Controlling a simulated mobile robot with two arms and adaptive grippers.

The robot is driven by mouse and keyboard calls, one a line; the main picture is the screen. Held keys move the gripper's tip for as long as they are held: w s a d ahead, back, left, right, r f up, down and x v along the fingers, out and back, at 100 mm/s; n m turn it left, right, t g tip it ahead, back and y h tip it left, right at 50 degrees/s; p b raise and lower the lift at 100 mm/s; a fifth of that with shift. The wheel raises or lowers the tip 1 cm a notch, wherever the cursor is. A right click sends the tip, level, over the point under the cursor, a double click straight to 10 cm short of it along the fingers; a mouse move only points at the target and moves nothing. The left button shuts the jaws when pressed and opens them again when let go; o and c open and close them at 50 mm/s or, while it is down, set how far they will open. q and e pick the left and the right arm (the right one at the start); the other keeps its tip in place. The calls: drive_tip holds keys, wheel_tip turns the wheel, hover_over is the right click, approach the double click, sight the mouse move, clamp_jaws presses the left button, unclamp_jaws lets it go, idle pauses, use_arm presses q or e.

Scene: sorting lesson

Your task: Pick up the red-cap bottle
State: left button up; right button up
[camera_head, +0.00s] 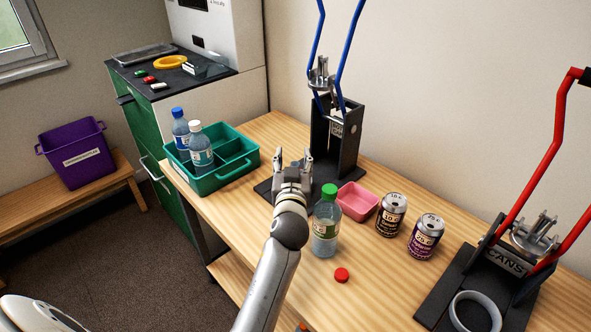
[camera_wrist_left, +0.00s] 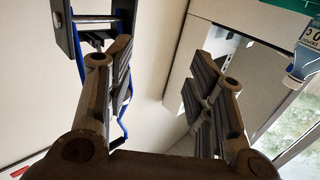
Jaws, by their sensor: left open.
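I see no bottle wearing a red cap; a loose red cap (camera_head: 341,275) lies flat on the table. A clear bottle with a green cap (camera_head: 325,232) stands upright beside my left arm. A blue-cap bottle (camera_head: 180,128) and a white-cap bottle (camera_head: 201,158) stand in the left part of the green divided crate (camera_head: 213,183). My left gripper (camera_head: 293,160) is open and empty, between the crate and the black blue-handled press. In the left wrist view its fingers (camera_wrist_left: 160,80) are apart with nothing between them. A bottle (camera_wrist_left: 306,55) shows at that view's right edge.
The black press with blue handles (camera_head: 348,150) stands close behind the gripper. A pink bin (camera_head: 358,202), a dark can (camera_head: 390,217) and a purple can (camera_head: 425,239) stand to the right. A red-handled press labelled CANS (camera_head: 440,300) is at far right. The front table (camera_head: 385,290) is mostly clear.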

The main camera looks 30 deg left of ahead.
sight(295, 164)
use_arm(q)
drive_tip(key=f, duration=0.2)
drive_tip(key=w+f+b, duration=0.1)
drive_tip(key=f, duration=0.1)
drive_tip(key=w+f, duration=0.1)
drive_tip(key=f, duration=0.2)
drive_tip(key=shift+w+a+f+b, duration=0.1)
drive_tip(key=shift+w+a+b, duration=0.1)
drive_tip(key=shift+a+b, duration=0.15)
drive_tip(key=shift+w+a, duration=0.25)
drive_tip(key=shift+w, duration=0.1)
drive_tip(key=x, duration=0.3)
drive_tip(key=shift+w, duration=0.2)
drive_tip(key=shift+w+a, duration=0.3)
drive_tip(key=shift+w, duration=0.15)
drive_tip(key=shift+c, duration=0.3)
use_arm(e)
drive_tip(key=shift+s+f, duration=0.65)
drive_tip(key=shift+f, duration=0.05)
use_arm(q)
drive_tip(key=c, duration=0.9)
use_arm(e)
drive_tip(key=shift+d, duration=0.4)
